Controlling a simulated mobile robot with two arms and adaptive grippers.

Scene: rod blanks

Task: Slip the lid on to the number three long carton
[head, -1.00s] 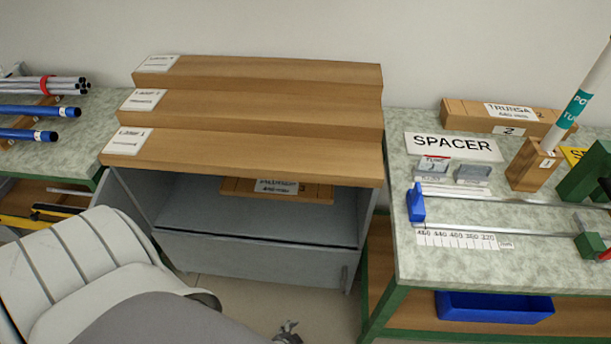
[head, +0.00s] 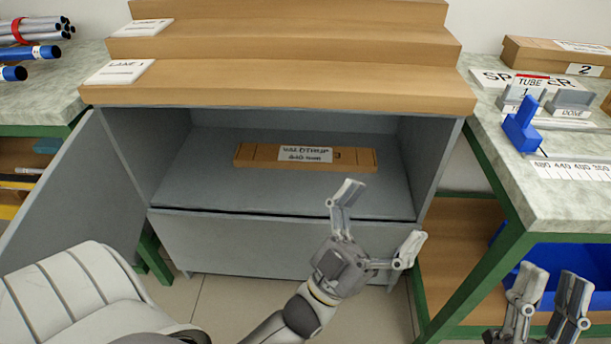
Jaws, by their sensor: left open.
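A long brown cardboard piece (head: 345,160) with a white label, seemingly reading "VALDTRUP", lies on the shelf of the open grey cabinet (head: 290,240). I cannot tell if it is a lid or a closed carton, and no number three shows on it. Another long carton (head: 520,52), marked 2, lies at the back of the right bench. My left gripper (head: 380,218) is open and empty, in front of the cabinet and below the cardboard piece. My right gripper (head: 552,288) is at the lower right, its fingers apart with nothing seen between them.
Stepped wooden lanes (head: 280,85) top the cabinet and overhang its opening. The cabinet door (head: 75,215) stands open at the left. The right bench (head: 545,190) holds a blue stop (head: 522,125) and a scale; a blue bin (head: 590,262) sits below. Tubes (head: 35,52) lie on the left bench.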

